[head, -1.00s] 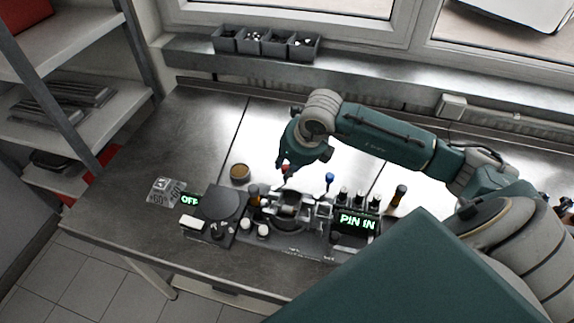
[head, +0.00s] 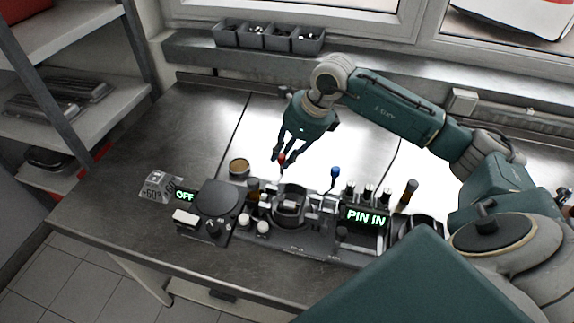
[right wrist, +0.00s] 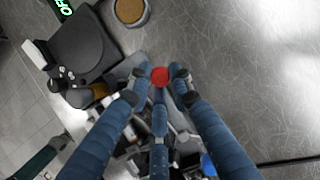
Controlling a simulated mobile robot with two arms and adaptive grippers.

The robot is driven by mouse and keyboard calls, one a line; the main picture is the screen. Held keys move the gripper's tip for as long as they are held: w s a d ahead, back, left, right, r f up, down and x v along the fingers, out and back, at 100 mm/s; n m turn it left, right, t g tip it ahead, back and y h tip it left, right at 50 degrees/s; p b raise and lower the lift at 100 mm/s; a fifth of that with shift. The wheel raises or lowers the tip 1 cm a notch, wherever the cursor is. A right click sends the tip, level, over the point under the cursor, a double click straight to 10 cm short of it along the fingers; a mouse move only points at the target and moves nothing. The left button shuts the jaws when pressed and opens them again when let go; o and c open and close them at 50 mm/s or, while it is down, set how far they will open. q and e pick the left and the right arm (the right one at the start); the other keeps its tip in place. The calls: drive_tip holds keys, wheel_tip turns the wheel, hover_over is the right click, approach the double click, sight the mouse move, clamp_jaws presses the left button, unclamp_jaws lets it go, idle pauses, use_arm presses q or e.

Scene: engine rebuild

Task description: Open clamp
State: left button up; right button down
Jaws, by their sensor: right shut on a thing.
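The clamp (head: 290,203) is a dark grey, ring-like fixture at the middle of the row of devices on the steel bench. A lever with a red knob (head: 281,158) stands up behind it; the knob also shows in the right wrist view (right wrist: 159,76). My right gripper (head: 279,160) reaches down from behind, its fingers closed around the red knob. In the right wrist view the blue fingers (right wrist: 158,84) surround the knob and hide much of the clamp below. My left gripper is not in view.
A blue-knobbed lever (head: 335,173) stands right of the red one. A "PIN IN" display (head: 366,217) is on the right, an "OFF" display (head: 185,196) and round dark plate (head: 216,197) on the left. A brown-topped round tin (head: 239,167) stands behind. The rear bench is clear.

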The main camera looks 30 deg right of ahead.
drive_tip(key=shift+w+a+r+n+g+y+b, duration=0.1)
drive_tip(key=shift+w+a+n+g+y+b, duration=0.55)
drive_tip(key=shift+n, duration=1.05)
drive_tip(key=shift+w+a+r+n+g+b, duration=0.1)
drive_tip(key=shift+w+a+n+g+b, duration=0.2)
drive_tip(key=shift+n+b, duration=1)
drive_tip(key=shift+w+a+r+n+g+y+b, duration=0.1)
drive_tip(key=shift+w+a+n+g+y+b, duration=0.35)
drive_tip(key=shift+n, duration=1.65)
drive_tip(key=shift+d, duration=0.1)
drive_tip(key=c, duration=1.6)
unclamp_jaws()
drive_tip(key=shift+f, duration=0.15)
